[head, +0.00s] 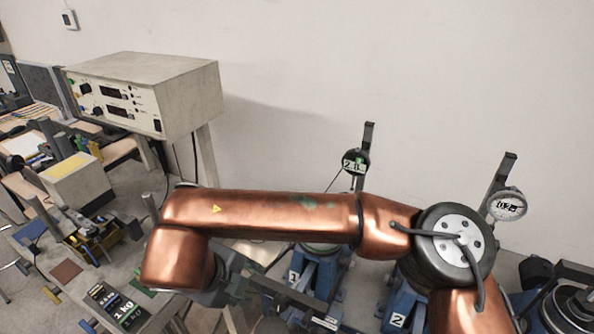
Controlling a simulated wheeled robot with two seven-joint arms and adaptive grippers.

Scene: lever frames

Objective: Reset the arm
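My copper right arm comes in from the lower right and crosses the middle of the head view to the left. My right gripper (238,287) is at its far end, low and left of centre, partly hidden behind the arm. Its fingers are too unclear to tell open from shut. Behind the arm stand a blue lever frame marked 1 (322,277) and another marked 2 (403,306). A dark round gauge (356,162) rises above the first, and a light dial gauge (507,205) stands at the right. My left gripper is not in view.
A bench instrument box (165,95) with knobs and displays stands at the upper left. Below it are a yellow-topped box (73,183), small coloured parts and a dark 1 KG block (118,305). A plain wall (400,70) closes the back.

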